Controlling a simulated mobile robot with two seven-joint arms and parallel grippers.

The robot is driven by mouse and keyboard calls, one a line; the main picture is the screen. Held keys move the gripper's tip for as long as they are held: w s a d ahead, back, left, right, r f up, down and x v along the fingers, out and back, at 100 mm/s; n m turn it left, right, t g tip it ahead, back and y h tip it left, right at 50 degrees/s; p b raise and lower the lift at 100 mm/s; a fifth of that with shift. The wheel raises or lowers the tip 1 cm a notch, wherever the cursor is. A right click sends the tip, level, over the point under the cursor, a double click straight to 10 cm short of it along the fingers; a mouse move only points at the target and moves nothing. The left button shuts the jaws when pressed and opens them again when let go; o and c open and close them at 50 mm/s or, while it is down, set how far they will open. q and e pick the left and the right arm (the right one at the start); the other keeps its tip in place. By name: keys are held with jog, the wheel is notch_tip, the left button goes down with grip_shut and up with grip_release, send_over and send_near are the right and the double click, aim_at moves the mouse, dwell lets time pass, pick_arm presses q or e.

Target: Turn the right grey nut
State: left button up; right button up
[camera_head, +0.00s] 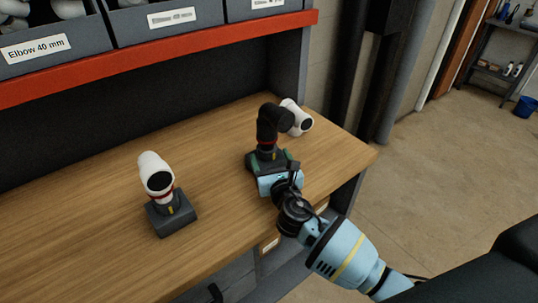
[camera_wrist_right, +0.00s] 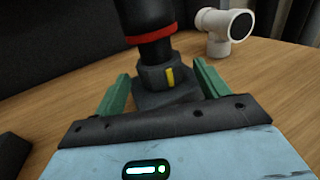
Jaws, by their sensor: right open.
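The right grey nut (camera_wrist_right: 158,78) has a yellow mark and sits under a black pipe elbow (camera_head: 268,124) with a red ring (camera_wrist_right: 150,38). It stands on a dark base near the right end of the bench. My right gripper (camera_wrist_right: 160,76) is open, with one green finger on each side of the nut. Gaps show between the fingers and the nut in the right wrist view. In the head view my right gripper (camera_head: 270,163) is low in front of the black elbow and mostly hides the nut. My left gripper is not in view.
A second fitting, a white elbow (camera_head: 155,172) with a red ring, stands on a grey base (camera_head: 172,221) to the left. Bins (camera_head: 165,22) sit on a red-edged shelf (camera_head: 170,62) above. The wooden bench (camera_head: 90,225) is otherwise clear.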

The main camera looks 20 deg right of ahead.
jog(key=shift+w, duration=0.9)
jog(key=c, duration=1)
